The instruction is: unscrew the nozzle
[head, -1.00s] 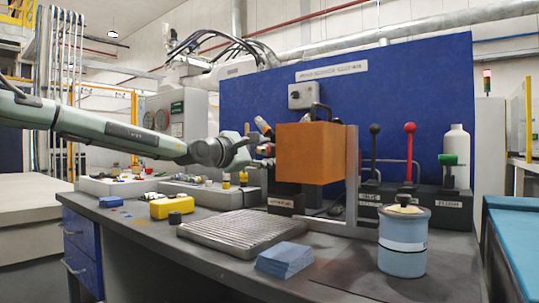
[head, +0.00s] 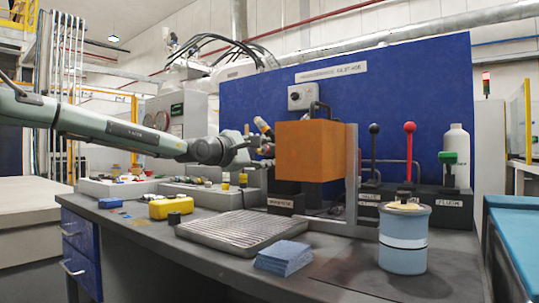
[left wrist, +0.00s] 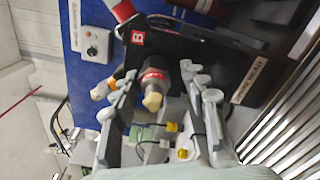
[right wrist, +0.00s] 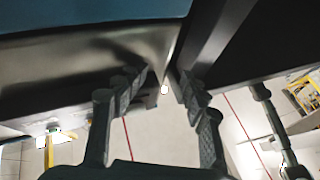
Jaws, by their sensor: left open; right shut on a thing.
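The nozzle (left wrist: 153,90) has a red band and a cream tip, and it points toward the left wrist camera. In the head view it is small, at the left side of the orange block (head: 312,150). My left gripper (left wrist: 158,72) is open, with one finger on each side of the nozzle; I cannot tell whether they touch it. In the head view the left gripper (head: 250,153) is just left of the block. My right gripper (right wrist: 163,74) is shut on a dark metal part (right wrist: 75,75) in the right wrist view; what it belongs to is unclear.
Levers with black and red knobs (head: 409,128) stand right of the block. A blue panel (head: 420,80) closes the back.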

